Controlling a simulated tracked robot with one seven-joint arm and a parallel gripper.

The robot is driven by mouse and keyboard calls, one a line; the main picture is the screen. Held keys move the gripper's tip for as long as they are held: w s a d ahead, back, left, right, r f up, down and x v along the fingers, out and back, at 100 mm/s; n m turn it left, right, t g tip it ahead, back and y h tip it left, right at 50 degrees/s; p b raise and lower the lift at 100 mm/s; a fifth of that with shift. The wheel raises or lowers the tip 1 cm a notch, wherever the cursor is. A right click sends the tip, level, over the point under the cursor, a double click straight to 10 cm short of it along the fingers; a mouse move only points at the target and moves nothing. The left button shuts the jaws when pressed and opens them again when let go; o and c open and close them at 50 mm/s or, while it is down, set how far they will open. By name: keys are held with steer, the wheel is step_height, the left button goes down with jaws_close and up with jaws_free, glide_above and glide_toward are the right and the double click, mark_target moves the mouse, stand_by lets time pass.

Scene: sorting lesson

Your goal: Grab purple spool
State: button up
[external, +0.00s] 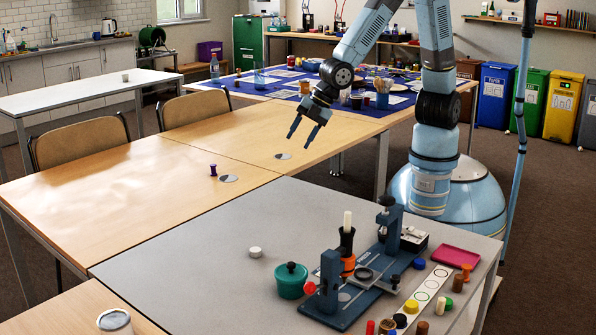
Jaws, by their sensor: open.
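A small purple spool (213,170) stands upright on the wooden table (130,200), beside a flat round grey-and-white disc (229,178). My gripper (300,142) is open and empty, its fingers pointing down above the wooden table. It is to the right of the purple spool and farther back, clearly apart from it. A second flat disc (283,156) lies on the table just below my fingertips.
The grey table (190,250) in front holds a blue clamp fixture (345,300), a green lidded pot (291,280) and several small coloured pieces. A blue cloth (245,88) with bottles and jars lies behind. The wood around the spool is mostly clear.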

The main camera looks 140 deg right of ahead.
steer(key=s+d+f+n+g+h, duration=0.1)
steer(key=d+f+n+h, duration=0.35)
steer(key=d+f, duration=0.8)
steer(key=n+h, duration=0.4)
steer(key=n, duration=0.6)
glide_toward(213, 166)
steer(key=a, duration=0.1)
steer(key=s+a, duration=0.2)
steer(key=a, duration=0.1)
steer(key=shift+a+f, duration=0.1)
steer(key=shift+f, duration=0.25)
steer(key=shift+s+d+f+n+t+h, duration=0.1)
steer(key=shift+d+n+t+h, duration=0.1)
steer(key=shift+d+n, duration=0.2)
steer(key=shift+s+d+n+t+h, duration=0.1)
steer(key=shift+s+d+n+t, duration=0.15)
steer(key=shift+n, duration=0.2)
steer(key=x, duration=1.4)
steer(key=shift+c, duration=0.3)
steer(key=c, duration=0.8)
steer(key=shift+c, duration=0.2)
